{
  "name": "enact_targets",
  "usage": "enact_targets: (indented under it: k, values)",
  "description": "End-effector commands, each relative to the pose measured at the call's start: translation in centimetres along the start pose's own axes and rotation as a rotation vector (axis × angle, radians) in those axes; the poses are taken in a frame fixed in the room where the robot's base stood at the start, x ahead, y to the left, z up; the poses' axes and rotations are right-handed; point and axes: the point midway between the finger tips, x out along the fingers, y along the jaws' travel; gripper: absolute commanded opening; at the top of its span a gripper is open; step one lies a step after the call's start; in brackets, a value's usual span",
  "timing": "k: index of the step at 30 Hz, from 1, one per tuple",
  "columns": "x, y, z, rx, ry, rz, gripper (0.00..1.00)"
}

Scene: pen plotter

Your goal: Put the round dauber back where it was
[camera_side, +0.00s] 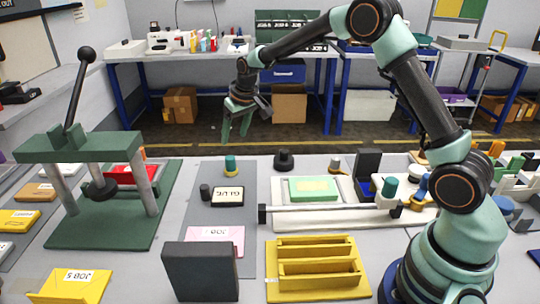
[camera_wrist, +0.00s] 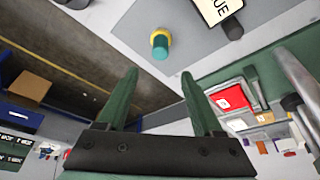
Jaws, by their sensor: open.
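A small round piece with a teal body and a yellow band (camera_side: 230,166) stands upright at the far end of the grey mat; it looks like the round dauber. It also shows in the wrist view (camera_wrist: 160,44), beyond my fingertips. Another teal-topped round piece (camera_side: 389,187) stands by the plotter, so I cannot be certain which is the dauber. My gripper (camera_side: 236,137) hangs near the table's far edge, fingers down, higher than the teal and yellow piece and apart from it. In the wrist view my gripper (camera_wrist: 159,74) is open with nothing between its fingers.
A green lever press (camera_side: 90,148) stands at left. A labelled block (camera_side: 228,196) lies on the grey mat (camera_side: 205,228). A black knobbed stamp (camera_side: 284,160) stands to the right. The plotter's bar (camera_side: 330,208), a dark box (camera_side: 200,272) and a yellow rack (camera_side: 320,268) occupy the middle and front.

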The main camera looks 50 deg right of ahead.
Motion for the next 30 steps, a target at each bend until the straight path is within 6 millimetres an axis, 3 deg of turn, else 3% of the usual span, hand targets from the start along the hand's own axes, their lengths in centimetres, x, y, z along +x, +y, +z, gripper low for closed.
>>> enact_targets:
  k: [8, 14, 21, 30]
  values:
    - [-2.7, 0.0, 0.1, -0.001, 0.001, 0.0, 0.68]
    - [-7.2, -0.4, 1.4, -0.006, 0.024, -0.002, 0.68]
    - [-14.5, -0.9, 6.2, -0.018, 0.057, -0.007, 0.68]
    - [-20.1, -1.3, 14.4, -0.033, 0.099, -0.014, 0.68]
